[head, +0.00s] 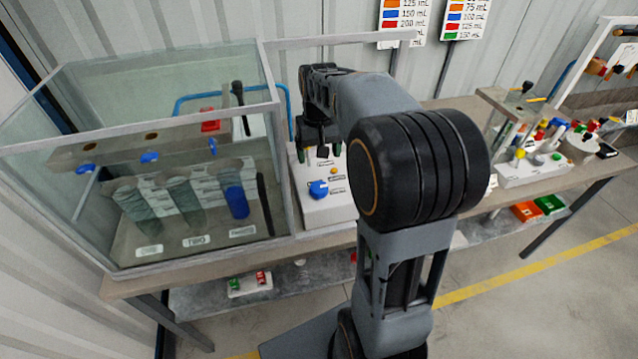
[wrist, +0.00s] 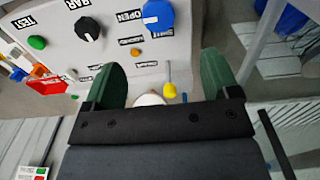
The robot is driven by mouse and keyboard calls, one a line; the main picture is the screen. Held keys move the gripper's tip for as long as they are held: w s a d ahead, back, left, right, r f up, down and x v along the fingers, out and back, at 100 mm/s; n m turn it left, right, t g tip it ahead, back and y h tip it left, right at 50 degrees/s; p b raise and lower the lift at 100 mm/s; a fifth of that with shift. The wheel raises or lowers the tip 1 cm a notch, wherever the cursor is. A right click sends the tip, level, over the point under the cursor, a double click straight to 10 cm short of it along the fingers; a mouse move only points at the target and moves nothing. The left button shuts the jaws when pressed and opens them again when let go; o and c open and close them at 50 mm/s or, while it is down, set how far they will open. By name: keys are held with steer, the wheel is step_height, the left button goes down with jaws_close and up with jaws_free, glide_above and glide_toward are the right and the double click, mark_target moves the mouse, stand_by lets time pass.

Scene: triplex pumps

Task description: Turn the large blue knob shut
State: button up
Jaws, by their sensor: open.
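The large blue knob (head: 318,189) is on the sloped white panel (head: 328,212), right of the glass tank. In the wrist view the blue knob (wrist: 158,17) is at the top, with OPEN and SHUT labels beside it; which one it is turned to I cannot tell. My gripper (head: 320,146) is above the panel, behind the blue knob in the head view. In the wrist view my gripper (wrist: 161,72) shows two green fingers spread wide, apart from the blue knob, with nothing held between them.
A black knob (wrist: 88,28) and a green button (wrist: 38,43) are on the same panel. A yellow-tipped pin (wrist: 169,90) stands close to the fingers. The glass tank (head: 275,150) stands close on the left, with small blue taps inside.

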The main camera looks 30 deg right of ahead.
mark_target(319, 187)
steer(key=f, duration=0.9)
steer(key=w+f+p, duration=0.1)
steer(key=f, duration=0.3)
steer(key=shift+d+f, duration=0.2)
steer(key=shift+d, duration=0.1)
steer(key=c, duration=0.9)
